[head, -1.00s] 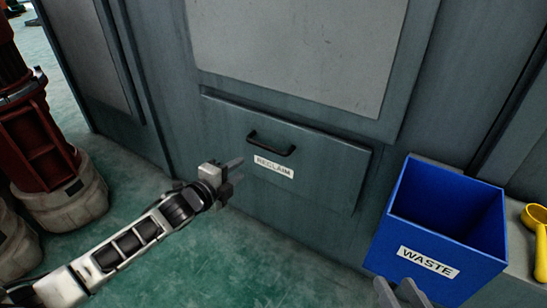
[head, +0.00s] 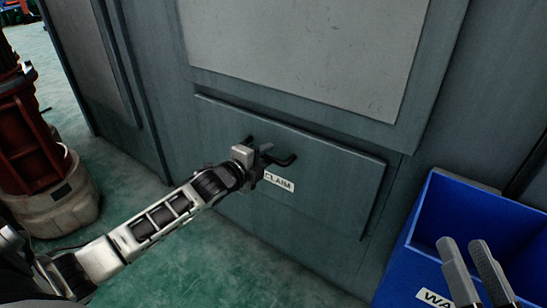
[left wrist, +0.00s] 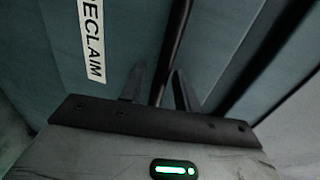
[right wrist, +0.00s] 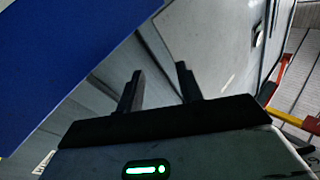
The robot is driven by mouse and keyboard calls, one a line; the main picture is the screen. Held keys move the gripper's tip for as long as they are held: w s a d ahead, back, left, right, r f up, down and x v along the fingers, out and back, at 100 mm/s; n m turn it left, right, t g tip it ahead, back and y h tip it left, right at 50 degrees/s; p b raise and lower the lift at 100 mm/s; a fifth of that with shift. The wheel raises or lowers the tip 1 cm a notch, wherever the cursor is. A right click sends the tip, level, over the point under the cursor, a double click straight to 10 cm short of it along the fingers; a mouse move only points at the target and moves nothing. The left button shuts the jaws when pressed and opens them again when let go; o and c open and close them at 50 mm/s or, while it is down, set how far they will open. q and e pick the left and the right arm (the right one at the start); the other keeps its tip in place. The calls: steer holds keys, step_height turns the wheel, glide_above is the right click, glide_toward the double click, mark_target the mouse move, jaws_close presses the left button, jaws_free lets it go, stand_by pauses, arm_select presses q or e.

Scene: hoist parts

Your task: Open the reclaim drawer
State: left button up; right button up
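The reclaim drawer (head: 335,185) is a grey-green panel low in the cabinet front, and it stands closed. Its dark bar handle (head: 288,160) is partly hidden by my left gripper (head: 264,157). The left gripper is at the handle with its fingers apart. In the left wrist view the handle bar (left wrist: 176,40) runs between the two fingertips (left wrist: 157,85), with small gaps visible on both sides. The white RECLAIM label (left wrist: 91,40) is beside it. My right gripper (head: 474,262) is open and empty, in front of the waste bin.
A blue waste bin (head: 405,265) stands at the right, close to my right gripper. A red machine part on a pale base (head: 50,215) stands at the left. Green floor (head: 255,265) in front of the drawer is clear.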

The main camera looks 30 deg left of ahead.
arm_select(q)
steer(key=shift+w, duration=0.2)
arm_select(e)
steer(key=shift+w+d+r, duration=0.1)
steer(key=shift+w+r, duration=0.05)
steer(key=shift+r, duration=0.15)
arm_select(q)
jaws_close()
steer(key=shift+s, duration=0.15)
arm_select(e)
steer(key=shift+r, duration=0.1)
